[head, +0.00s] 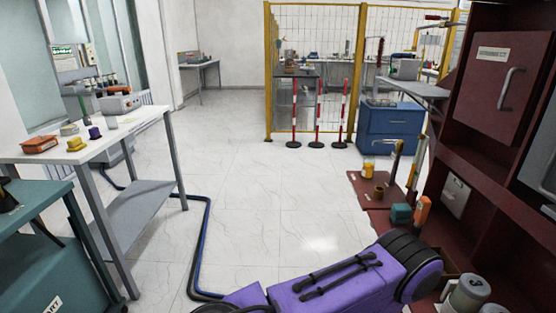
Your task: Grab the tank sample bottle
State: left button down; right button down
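I cannot single out the tank sample bottle for sure. A grey-green lidded container with a handle (466,294) stands at the bottom right beside the dark red cabinet (500,195), with part of another lidded item (491,308) next to it at the frame edge. Small items also stand on the white-topped table (40,153) at left: a purple one (94,133), a pale one (112,122), a yellow one (76,144) and an orange-brown one (39,145). They are too small to identify.
Dark hoses (205,240) run across the floor at left. Yellow and orange items (369,169) sit near the cabinet. Striped posts (318,112) and a blue cabinet (388,128) stand farther back. The middle floor is clear.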

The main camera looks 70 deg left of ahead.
aim_at(368, 165)
jog(key=u, duration=2.65)
jog(key=i, duration=2.25)
jog(key=z, duration=1.05)
